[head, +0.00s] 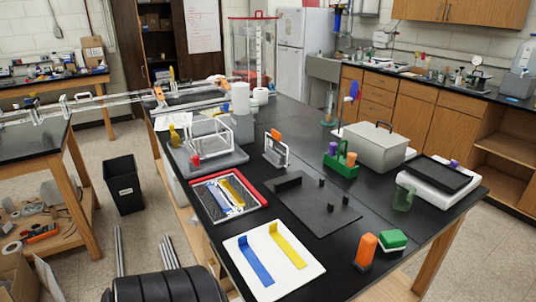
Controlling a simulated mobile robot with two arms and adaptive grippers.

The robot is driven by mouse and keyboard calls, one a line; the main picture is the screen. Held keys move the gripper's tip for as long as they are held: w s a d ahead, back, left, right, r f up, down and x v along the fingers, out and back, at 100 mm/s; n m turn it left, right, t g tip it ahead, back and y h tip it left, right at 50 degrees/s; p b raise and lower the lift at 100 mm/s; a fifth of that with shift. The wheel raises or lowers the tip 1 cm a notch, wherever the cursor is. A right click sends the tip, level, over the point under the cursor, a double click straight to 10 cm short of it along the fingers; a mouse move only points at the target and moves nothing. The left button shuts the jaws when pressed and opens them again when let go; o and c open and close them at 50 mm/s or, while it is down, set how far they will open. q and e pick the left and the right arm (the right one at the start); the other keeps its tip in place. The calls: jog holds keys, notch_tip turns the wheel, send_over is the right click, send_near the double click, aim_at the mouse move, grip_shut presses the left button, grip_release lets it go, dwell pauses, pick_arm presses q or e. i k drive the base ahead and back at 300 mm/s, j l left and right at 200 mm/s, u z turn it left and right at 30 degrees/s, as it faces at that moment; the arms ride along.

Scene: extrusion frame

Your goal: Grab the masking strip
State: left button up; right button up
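A white tray (232,247) lies near the front of the black table. On it lie a blue strip (255,262) and a yellow strip (287,246), apart and roughly parallel, each with a raised tab at its far end. Behind it, a red-rimmed tray (263,197) holds a grey panel with blue, white and yellow strip-like pieces. Which of these is the masking strip I cannot tell from the picture. Neither of my grippers is in view.
A white frame (216,131) stands on a grey base behind the trays. A black plate (318,213) with upright pegs lies right of them. An orange block (366,246), a green-and-white block (392,238) and a clear cup (403,197) stand at the right.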

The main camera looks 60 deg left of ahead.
aim_at(267, 280)
jog(key=u, duration=2.05)
